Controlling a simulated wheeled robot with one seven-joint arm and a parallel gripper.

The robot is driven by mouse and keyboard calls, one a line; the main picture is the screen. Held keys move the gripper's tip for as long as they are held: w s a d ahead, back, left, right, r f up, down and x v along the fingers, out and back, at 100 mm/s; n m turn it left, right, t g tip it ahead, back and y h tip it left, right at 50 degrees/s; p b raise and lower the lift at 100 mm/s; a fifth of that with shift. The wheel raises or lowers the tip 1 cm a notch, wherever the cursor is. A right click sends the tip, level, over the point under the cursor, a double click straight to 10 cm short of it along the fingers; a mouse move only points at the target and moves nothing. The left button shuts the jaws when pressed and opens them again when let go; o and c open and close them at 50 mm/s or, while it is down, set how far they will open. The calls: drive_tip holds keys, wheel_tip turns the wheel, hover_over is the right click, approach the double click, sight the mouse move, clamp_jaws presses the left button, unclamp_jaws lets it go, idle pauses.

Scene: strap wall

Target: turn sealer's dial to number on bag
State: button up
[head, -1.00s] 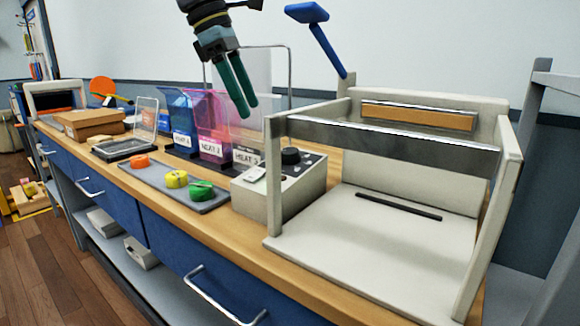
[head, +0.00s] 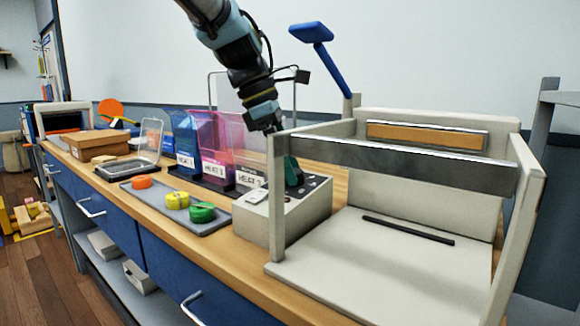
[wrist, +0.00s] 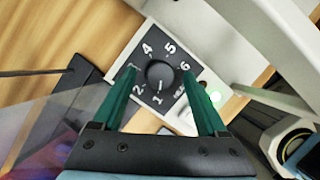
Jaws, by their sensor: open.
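The sealer (head: 350,240) is a cream frame with a metal bar, and its control box (head: 262,222) stands at its left. In the wrist view the black dial (wrist: 160,75) sits on a dark plate (wrist: 150,102) with printed numbers; a small white mark on the dial faces the 1. My gripper (wrist: 160,72) is open, with one green finger on each side of the dial; contact cannot be told. In the head view my gripper (head: 291,172) hides the dial. Blue (head: 183,130) and pink (head: 215,140) bags stand left of the box with HEAT labels, their numbers too small to read surely.
A grey tray (head: 150,196) holds orange, yellow and green pieces. A clear-lidded box (head: 125,168) and a cardboard box (head: 95,143) stand farther left. The sealer's upright (head: 277,195) and bar (head: 400,163) are close to my gripper.

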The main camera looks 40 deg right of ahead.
drive_tip(key=shift+d+f, duration=0.1)
drive_tip(key=shift+f, duration=0.05)
clamp_jaws()
idle(0.6)
